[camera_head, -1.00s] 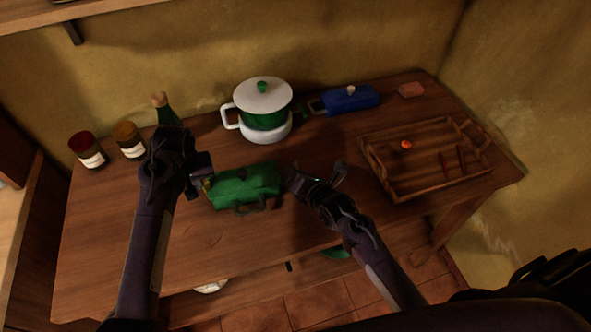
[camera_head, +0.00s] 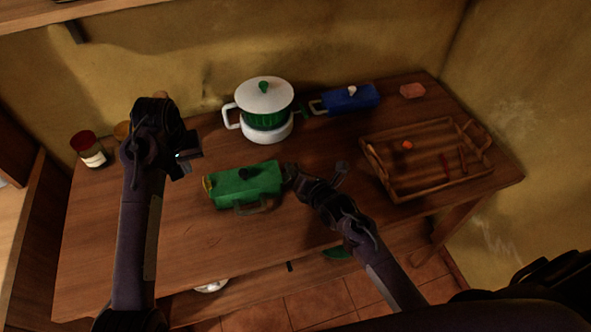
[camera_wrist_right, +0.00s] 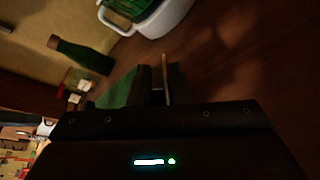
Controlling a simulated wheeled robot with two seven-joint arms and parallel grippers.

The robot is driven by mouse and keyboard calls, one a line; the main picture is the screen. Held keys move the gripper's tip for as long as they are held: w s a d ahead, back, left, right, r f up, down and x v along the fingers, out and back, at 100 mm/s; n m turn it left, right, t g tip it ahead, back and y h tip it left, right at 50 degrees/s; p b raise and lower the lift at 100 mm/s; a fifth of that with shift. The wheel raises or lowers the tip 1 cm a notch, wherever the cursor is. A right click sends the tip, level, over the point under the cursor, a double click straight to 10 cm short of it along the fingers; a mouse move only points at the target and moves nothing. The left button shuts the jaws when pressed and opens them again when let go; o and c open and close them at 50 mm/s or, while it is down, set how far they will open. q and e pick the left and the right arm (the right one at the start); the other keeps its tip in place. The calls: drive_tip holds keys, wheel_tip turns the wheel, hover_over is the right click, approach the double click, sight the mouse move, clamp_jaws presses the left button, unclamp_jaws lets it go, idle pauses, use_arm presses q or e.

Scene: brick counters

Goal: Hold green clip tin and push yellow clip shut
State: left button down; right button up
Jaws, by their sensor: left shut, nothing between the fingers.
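The green clip tin (camera_head: 248,190) lies on the table in the head view, with a dark knob on top and a handle along its near side. The yellow clip (camera_head: 208,184) is at its left end; I cannot tell whether it is fully shut. My left gripper (camera_head: 196,158) is shut and empty, above and left of the tin, apart from it. My right gripper (camera_head: 294,172) is at the tin's right end, close to or touching it. In the right wrist view its fingers (camera_wrist_right: 161,88) are close together, with green (camera_wrist_right: 119,92) beside them; their hold is unclear.
A white and green pot (camera_head: 265,108) stands behind the tin, with a blue tin (camera_head: 350,98) to its right. A wooden tray (camera_head: 400,192) is at right. A red-lidded jar (camera_head: 88,149) stands at left. The table's front left is clear.

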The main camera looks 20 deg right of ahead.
drive_tip(key=o, duration=0.4)
